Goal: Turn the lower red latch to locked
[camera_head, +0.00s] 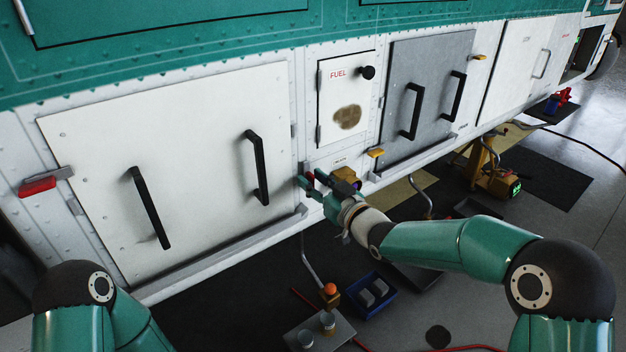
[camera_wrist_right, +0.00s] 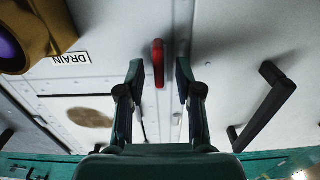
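A red latch (camera_head: 310,176) sits at the lower right edge of the large white panel (camera_head: 90,130), mostly hidden by my right gripper (camera_head: 312,181) in the head view. In the right wrist view, the red latch (camera_wrist_right: 158,63) is a narrow upright bar between the two fingertips of my right gripper (camera_wrist_right: 159,78). The fingers are open, with a gap on each side of the latch. Another red latch (camera_head: 38,187) sticks out at the panel's left edge. My left gripper is not in view; only my left arm shows at bottom left.
A brass drain fitting (camera_head: 346,178) stands just right of the gripper, also in the wrist view (camera_wrist_right: 38,32). Black handles (camera_head: 257,168) project from the white panel. A grey panel (camera_head: 428,98) has yellow latches.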

